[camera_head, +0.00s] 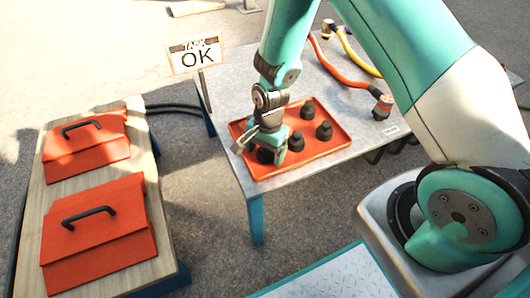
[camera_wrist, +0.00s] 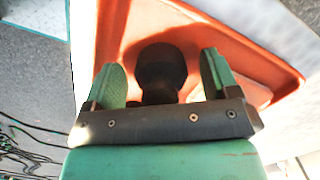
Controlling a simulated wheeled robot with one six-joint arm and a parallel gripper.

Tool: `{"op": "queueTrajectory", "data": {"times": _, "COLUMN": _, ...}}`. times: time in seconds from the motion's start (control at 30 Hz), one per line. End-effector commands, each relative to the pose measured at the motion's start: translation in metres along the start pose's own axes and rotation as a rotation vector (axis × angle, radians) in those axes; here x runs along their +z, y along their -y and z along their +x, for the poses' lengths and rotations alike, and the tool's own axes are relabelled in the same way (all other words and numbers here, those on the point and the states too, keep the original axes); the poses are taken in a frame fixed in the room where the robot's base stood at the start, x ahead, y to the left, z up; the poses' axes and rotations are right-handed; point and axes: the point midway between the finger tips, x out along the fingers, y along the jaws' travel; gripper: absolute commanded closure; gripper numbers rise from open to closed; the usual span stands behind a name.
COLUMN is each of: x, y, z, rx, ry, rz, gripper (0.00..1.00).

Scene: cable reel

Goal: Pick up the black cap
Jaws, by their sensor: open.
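Several black caps stand in an orange tray (camera_head: 325,150) on a grey metal table. My gripper (camera_head: 270,150) is low over the tray's front left part, at one black cap (camera_head: 264,156) that it partly covers. In the wrist view that black cap (camera_wrist: 160,68) is between the two green fingers of my gripper (camera_wrist: 162,80), which are open, with a gap on each side. Other caps in the tray are a rear cap (camera_head: 308,109), a right cap (camera_head: 324,131) and a front cap (camera_head: 296,142).
A red-orange cable (camera_head: 340,72) with a connector (camera_head: 382,107) and a yellow cable (camera_head: 358,56) lie on the table (camera_head: 232,92) to the right. Two orange lidded boxes (camera_head: 98,235) with black handles are on a wooden bench (camera_head: 52,180).

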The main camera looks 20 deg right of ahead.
Motion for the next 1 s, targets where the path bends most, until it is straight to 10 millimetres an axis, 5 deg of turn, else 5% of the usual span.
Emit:
{"op": "queueTrajectory", "data": {"times": 0.07, "x": 0.0, "y": 0.0, "z": -0.001, "rx": 0.0, "ry": 0.0, "rz": 0.0, "gripper": 0.24}}
{"op": "queueTrajectory", "data": {"times": 0.3, "x": 0.0, "y": 0.0, "z": -0.001, "rx": 0.0, "ry": 0.0, "rz": 0.0, "gripper": 0.78}}
{"op": "queueTrajectory", "data": {"times": 0.73, "x": 0.001, "y": 0.0, "z": -0.011, "rx": -0.001, "ry": 0.0, "rz": 0.0, "gripper": 0.78}}
{"op": "queueTrajectory", "data": {"times": 1.0, "x": 0.007, "y": 0.001, "z": -0.064, "rx": -0.004, "ry": -0.001, "rz": 0.0, "gripper": 0.78}}
